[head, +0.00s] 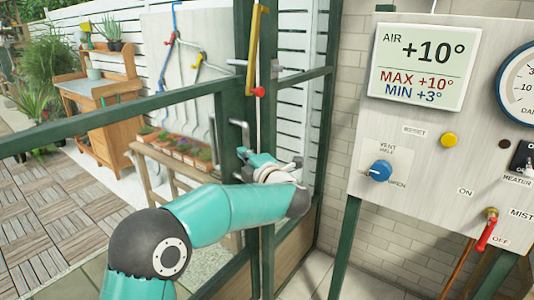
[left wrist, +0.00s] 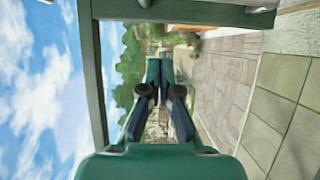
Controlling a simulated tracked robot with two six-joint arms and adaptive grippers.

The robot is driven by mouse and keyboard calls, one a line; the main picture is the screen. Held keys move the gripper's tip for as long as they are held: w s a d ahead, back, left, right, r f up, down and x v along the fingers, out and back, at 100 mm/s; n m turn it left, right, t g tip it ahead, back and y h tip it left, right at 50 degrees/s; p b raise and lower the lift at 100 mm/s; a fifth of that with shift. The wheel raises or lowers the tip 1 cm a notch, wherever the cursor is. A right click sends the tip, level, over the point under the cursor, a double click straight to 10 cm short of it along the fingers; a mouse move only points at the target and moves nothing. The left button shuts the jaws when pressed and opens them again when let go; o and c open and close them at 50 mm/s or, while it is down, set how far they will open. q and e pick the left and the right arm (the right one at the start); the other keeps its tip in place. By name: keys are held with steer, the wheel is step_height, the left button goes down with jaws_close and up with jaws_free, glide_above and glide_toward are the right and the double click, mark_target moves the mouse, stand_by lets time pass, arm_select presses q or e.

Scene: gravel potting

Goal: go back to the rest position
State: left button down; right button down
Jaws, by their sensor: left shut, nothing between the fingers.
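My left arm reaches in from the bottom of the head view, and its teal gripper (head: 252,158) is beside the green door frame, close to the grey door handle (head: 240,135). I cannot tell whether it touches the handle. In the left wrist view the gripper (left wrist: 160,68) is shut, its fingers together with nothing between them. My right gripper is in neither view.
A control panel (head: 440,130) with a blue knob (head: 381,170) and red valve lever (head: 486,232) stands at the right. A wooden potting bench (head: 110,130) is beyond the glazing.

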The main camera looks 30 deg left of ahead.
arm_select(q)
step_height(320, 180, down, 12)
steer(key=a+m+h+p, duration=0.2)
steer(key=a+m+p, duration=0.1)
steer(key=m+p, duration=0.15)
steer(key=s+d+f+m+h+p, duration=0.1)
steer(key=s+d+f+m+h, duration=0.2)
steer(key=f, duration=0.6)
steer(key=s+d+f+m+h+p, duration=0.1)
steer(key=s+d+f+m+h, duration=0.1)
steer(key=d+f+m+h, duration=0.45)
steer(key=s+d+f+m+g+h+p, duration=0.1)
steer(key=s+d+f+m+g, duration=0.1)
steer(key=s+d+f+m, duration=0.3)
steer(key=s+d+f+m+g+h, duration=0.1)
steer(key=s+d+f+h, duration=0.15)
steer(key=s+f, duration=0.5)
steer(key=s+d+f+m+g+h, duration=0.1)
steer(key=s+d+m+g+h, duration=0.1)
steer(key=s+d, duration=0.3)
steer(key=s+d+f+m+g+h, duration=0.1)
steer(key=s+d+m+g, duration=0.3)
steer(key=s, duration=0.8)
steer(key=shift+s+d+f+m+h, duration=0.4)
steer(key=shift+d+m+h, duration=0.1)
steer(key=shift+d+m, duration=0.1)
steer(key=shift+a, duration=0.1)
